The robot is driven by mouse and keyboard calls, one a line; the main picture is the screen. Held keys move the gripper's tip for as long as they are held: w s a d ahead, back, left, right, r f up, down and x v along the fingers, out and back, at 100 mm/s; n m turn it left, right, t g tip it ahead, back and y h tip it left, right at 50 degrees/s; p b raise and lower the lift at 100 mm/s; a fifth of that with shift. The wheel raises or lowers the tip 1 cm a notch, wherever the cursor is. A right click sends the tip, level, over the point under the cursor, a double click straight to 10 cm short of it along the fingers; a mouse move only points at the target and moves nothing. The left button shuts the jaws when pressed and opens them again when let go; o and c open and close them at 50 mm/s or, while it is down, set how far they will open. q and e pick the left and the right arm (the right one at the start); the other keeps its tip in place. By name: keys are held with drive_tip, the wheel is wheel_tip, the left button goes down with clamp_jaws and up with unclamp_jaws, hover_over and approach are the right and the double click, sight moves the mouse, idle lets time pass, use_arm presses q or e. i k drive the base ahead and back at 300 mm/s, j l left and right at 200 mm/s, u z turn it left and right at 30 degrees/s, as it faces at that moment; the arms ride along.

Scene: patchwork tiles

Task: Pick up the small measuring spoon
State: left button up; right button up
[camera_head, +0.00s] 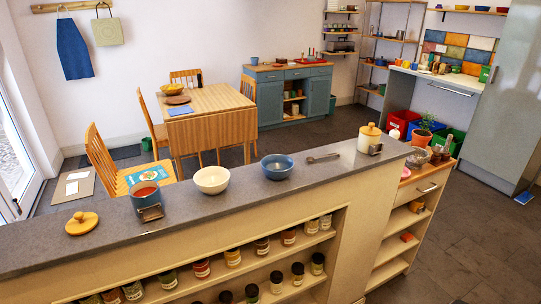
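A small metal measuring spoon (323,158) lies on the grey counter top (240,192), between a blue bowl and a yellow lidded canister. Its round end is toward the left and its handle points right. Nothing touches it. Neither of my grippers shows in the head view.
On the counter stand a blue bowl (278,167), a white bowl (211,179), a blue pot with red contents (146,194), a yellow lid (82,223) and a yellow canister (369,138). Shelves below hold several jars (233,257). Dark floor (480,235) is open at right.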

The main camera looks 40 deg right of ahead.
sight(309, 160)
drive_tip(key=l+u, duration=0.25)
drive_tip(key=l, duration=0.15)
drive_tip(key=k+l+u, duration=0.2)
drive_tip(key=l, duration=0.15)
drive_tip(key=l+u, duration=0.25)
drive_tip(key=l, duration=0.15)
drive_tip(key=k+l+u, duration=0.2)
drive_tip(key=l, duration=0.15)
drive_tip(key=l+u, duration=0.25)
drive_tip(key=l, duration=0.05)
